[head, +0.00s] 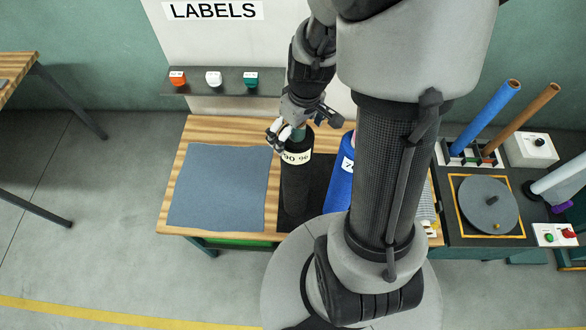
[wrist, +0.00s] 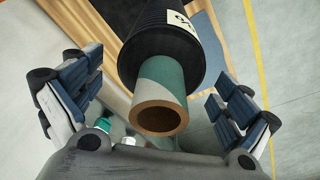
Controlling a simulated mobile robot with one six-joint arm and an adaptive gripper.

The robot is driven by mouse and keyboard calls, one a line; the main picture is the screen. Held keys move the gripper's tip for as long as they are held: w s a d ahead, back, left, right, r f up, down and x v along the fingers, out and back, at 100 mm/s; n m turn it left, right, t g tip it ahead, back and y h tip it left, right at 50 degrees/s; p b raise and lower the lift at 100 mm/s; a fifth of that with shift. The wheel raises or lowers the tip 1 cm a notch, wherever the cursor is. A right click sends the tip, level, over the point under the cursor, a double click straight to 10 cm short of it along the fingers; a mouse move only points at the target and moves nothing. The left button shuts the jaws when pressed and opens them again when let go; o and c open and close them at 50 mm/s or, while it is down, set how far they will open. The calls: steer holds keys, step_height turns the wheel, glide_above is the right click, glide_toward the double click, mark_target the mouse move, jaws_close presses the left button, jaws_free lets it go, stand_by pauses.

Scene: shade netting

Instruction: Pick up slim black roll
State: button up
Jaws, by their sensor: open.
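In the wrist view the black roll (wrist: 160,50) shows end-on, with a hollow core tube (wrist: 162,88), green and pale with a brown rim, sticking out toward me. My gripper (head: 303,127) is at that core end. In the wrist view my gripper (wrist: 152,82) is open, one finger on each side of the core. Gaps show between the fingers and the core. My arm hides part of the table to the right.
A grey-blue sheet (head: 218,188) covers the table's left part. A shelf (head: 222,88) with small coloured items is behind. A turntable bench (head: 486,203) stands at right.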

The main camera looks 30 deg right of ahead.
steer(key=shift+w+f, duration=0.2)
steer(key=shift+f, duration=0.75)
steer(key=shift+s, duration=0.1)
steer(key=shift+r, duration=0.1)
steer(key=c, duration=2.2)
